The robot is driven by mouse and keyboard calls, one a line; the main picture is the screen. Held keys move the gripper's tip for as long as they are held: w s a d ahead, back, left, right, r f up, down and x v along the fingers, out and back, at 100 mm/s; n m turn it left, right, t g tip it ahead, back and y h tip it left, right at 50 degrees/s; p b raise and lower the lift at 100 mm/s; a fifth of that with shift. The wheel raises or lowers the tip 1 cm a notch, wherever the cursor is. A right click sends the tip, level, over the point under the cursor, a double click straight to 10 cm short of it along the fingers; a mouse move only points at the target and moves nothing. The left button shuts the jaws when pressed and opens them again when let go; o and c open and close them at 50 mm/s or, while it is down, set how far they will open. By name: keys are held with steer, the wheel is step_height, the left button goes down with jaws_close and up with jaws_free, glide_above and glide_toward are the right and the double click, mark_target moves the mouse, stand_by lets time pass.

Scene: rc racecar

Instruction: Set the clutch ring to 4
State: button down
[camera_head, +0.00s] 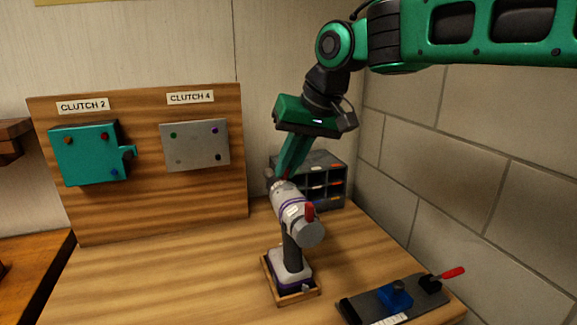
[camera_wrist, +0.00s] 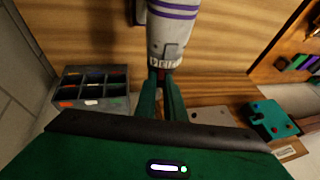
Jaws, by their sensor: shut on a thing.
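A light grey cordless drill with purple bands (camera_head: 290,207) stands upright on its battery in a shallow wooden holder (camera_head: 298,298). Its nose points to the back, toward my arm. In the wrist view the drill body (camera_wrist: 172,35) enters from the top. The clutch ring (camera_wrist: 165,63) at its nose carries small dark number marks, too small to read. My gripper (camera_head: 279,178) reaches down to the nose from above and behind. In the wrist view its two green fingers (camera_wrist: 161,80) are closed on the ring, one at each side. The fingers partly hide the ring in the head view.
A wooden board holds a teal block (camera_head: 90,153) under "CLUTCH 2" and a grey plate (camera_head: 195,147) under "CLUTCH 4". A grey bin rack (camera_head: 322,178) stands behind the drill. A dark fixture (camera_head: 365,307) with a blue block and red-handled clamp lies front right. The bench's left front is clear.

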steer(key=shift+w+d+f+m+g+y, duration=0.1)
steer(key=shift+d+f+m+g+y, duration=0.1)
steer(key=shift+d+y, duration=0.4)
steer(key=shift+w+d+f+m+g+y, duration=0.15)
steer(key=shift+d+f+y, duration=0.1)
steer(key=shift+y, duration=0.7)
steer(key=shift+w+d+f+m+g+y, duration=0.1)
steer(key=shift+d+f+m+g+y, duration=0.1)
steer(key=shift+d+y, duration=0.4)
steer(key=shift+a, duration=0.15)
steer(key=c, duration=1.8)
jaws_free()
steer(key=shift+c, duration=0.2)
steer(key=shift+r, duration=0.1)
steer(key=v, duration=1)
steer(key=shift+d, duration=0.4)
